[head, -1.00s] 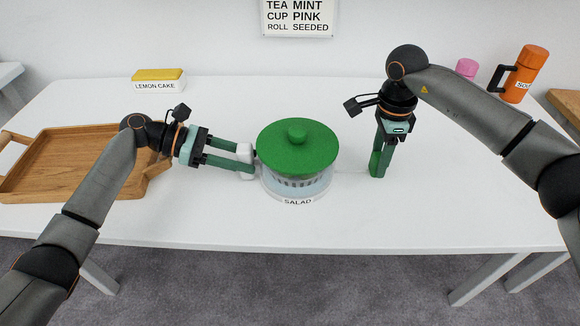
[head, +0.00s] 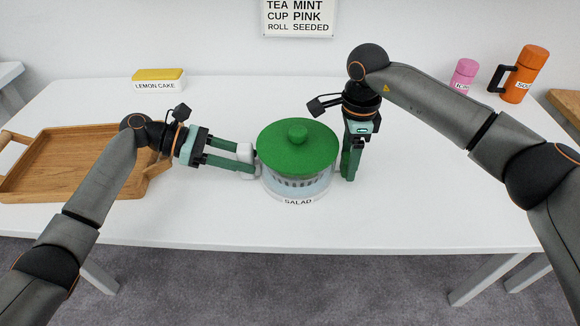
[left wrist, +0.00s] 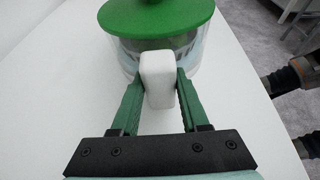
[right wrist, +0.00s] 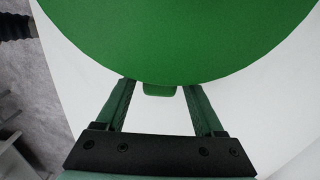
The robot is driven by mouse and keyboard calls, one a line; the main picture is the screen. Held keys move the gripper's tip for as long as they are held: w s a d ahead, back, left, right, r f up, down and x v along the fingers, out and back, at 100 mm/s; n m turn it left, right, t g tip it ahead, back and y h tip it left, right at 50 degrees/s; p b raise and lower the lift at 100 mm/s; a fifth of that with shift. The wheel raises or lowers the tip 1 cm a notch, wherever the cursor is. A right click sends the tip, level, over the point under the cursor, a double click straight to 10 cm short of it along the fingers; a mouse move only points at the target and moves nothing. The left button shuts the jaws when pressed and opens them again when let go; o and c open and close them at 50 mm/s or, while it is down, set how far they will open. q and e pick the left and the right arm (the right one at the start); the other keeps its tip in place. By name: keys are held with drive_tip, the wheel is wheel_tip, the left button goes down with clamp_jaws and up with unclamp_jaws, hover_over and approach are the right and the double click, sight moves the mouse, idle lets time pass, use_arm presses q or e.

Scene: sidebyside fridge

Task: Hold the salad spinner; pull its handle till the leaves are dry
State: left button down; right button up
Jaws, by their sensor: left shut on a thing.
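The salad spinner (head: 297,187), a clear bowl labelled SALAD with a green knobbed lid (head: 285,155), stands upright on the table. My left gripper (head: 246,163) is shut on the spinner's white side grip (head: 244,151); the grip also shows between its fingers in the left wrist view (left wrist: 158,80). My right gripper (head: 348,176) points down close beside the spinner's right side. In the right wrist view its fingers are apart, with a small green handle tab (right wrist: 159,90) under the lid's edge between them, gaps on both sides. Leaves cannot be made out.
A wooden tray (head: 70,190) lies at the left of the white table (head: 215,228). A lemon cake box (head: 157,86) stands at the back left. A pink container (head: 464,75) and an orange flask (head: 525,75) stand at the back right. The table's front is clear.

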use_arm(q)
drive_tip(key=shift+a+f, duration=0.1)
drive_tip(key=shift+f, duration=0.25)
use_arm(e)
drive_tip(key=shift+o, duration=1.3)
drive_tip(key=shift+r, duration=3.5)
use_arm(q)
drive_tip(key=c, duration=0.7)
unclamp_jaws()
drive_tip(key=o, duration=0.4)
drive_tip(key=shift+r, duration=0.2)
wheel_tip(320, 180, up, 10)
drive_tip(key=shift+r, duration=0.1)
